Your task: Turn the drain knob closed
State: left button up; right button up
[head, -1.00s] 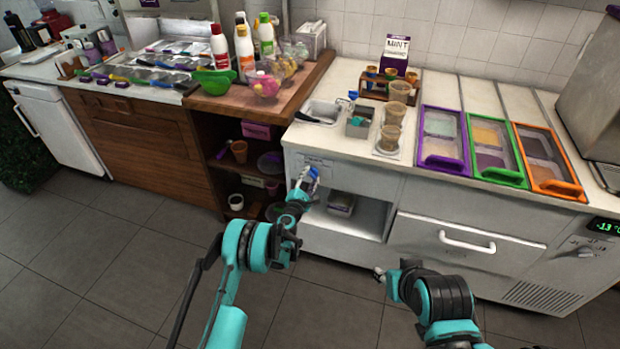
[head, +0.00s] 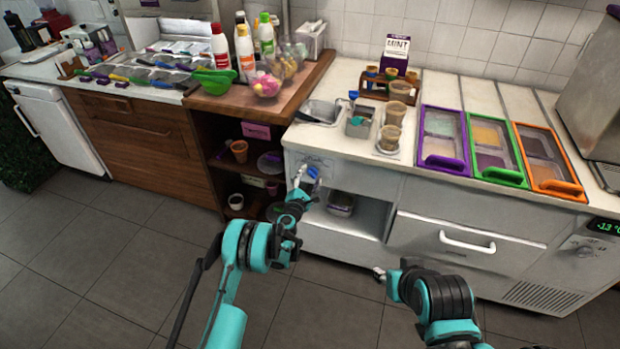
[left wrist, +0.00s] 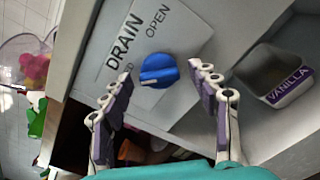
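The blue drain knob (left wrist: 158,70) sits on a white plate lettered DRAIN and OPEN (left wrist: 135,40) in the left wrist view. Part of the lower lettering is hidden. In the head view the knob (head: 314,172) shows on the white counter's front, below the sink. My left gripper (left wrist: 161,84) is open, its purple-padded fingers on either side of the knob with gaps, and I see no contact. In the head view the left gripper (head: 305,184) is at the knob. My right gripper (head: 379,273) is low in front of the counter; its fingers are too small to read.
An open shelf below the knob holds a tub, labelled VANILLA in the left wrist view (left wrist: 285,78). A wooden shelf unit (head: 195,135) stands just left. The drawer handle (head: 467,242) sticks out on the right. The floor in front is clear.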

pick_arm(q)
jog(key=v, duration=0.7)
jog(key=shift+s, duration=0.2)
jog(key=s+r+m+g, duration=0.2)
jog(key=s+r+m, duration=0.25)
jog(key=r, duration=0.35)
jog(key=s+a+r+m+g+h, duration=0.1)
jog(key=s+r+m, duration=0.2)
jog(key=r+m, duration=0.35)
jog(key=s+r+m+g, duration=0.2)
jog(key=s+r+m, duration=0.15)
jog(key=r, duration=0.65)
jog(key=s+a+f+m+g+y, duration=0.1)
jog(key=s+a+m+y, duration=0.1)
jog(key=s, duration=0.9)
jog(key=s+a+f+m+g+y, duration=0.1)
jog(key=s+a+m+g+y, duration=0.1)
jog(key=s+a+m, duration=0.2)
jog(key=s+a+f+m+g+y, duration=0.2)
jog(key=s+a, duration=0.6)
jog(key=s, duration=0.9)
jog(key=shift+s+a+m+y, duration=0.15)
jog(key=shift+s+m+y, duration=0.2)
jog(key=shift+m, duration=0.2)
